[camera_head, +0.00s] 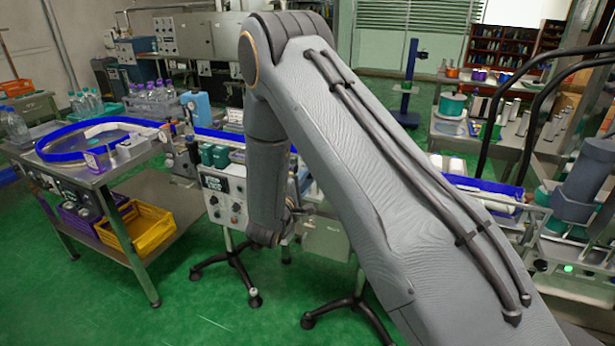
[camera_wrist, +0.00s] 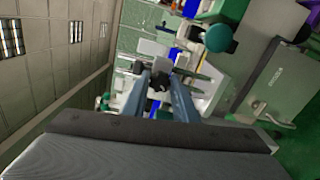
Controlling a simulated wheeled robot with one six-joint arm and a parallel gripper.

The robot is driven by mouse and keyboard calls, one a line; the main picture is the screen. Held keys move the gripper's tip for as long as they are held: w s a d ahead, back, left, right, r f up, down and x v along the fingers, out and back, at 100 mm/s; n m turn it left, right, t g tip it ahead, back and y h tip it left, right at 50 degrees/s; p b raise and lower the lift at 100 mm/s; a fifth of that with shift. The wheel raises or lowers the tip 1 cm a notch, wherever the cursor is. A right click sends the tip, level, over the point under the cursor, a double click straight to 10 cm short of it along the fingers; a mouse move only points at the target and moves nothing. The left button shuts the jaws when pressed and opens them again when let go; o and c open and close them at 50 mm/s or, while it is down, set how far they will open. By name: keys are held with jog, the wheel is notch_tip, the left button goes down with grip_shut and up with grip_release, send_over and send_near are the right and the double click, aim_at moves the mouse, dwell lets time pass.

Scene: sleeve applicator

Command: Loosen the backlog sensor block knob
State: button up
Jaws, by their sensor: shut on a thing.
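In the wrist view my gripper (camera_wrist: 160,82) reaches forward with its two blue-grey fingers. A small dark lobed knob (camera_wrist: 158,83) sits between the fingertips, and the fingers are closed on it. The block that bears the knob is small and hard to make out; pale grey and white parts lie just beyond the fingertips. In the head view my large grey arm covers the middle of the picture, and the knob and its block cannot be made out there.
A teal round knob (camera_wrist: 220,38) and a grey cabinet (camera_wrist: 270,85) lie right of my fingers in the wrist view. In the head view a blue-edged round table (camera_head: 75,160) stands left, with a yellow crate (camera_head: 150,232) below. Green floor (camera_head: 110,315) is free at front left.

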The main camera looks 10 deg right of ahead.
jog(key=shift+n, duration=0.4)
jog(key=o, duration=1)
jog(key=shift+o, duration=0.2)
jog(key=b+v, duration=0.2)
jog(key=v, duration=0.6)
jog(key=shift+w, duration=0.1)
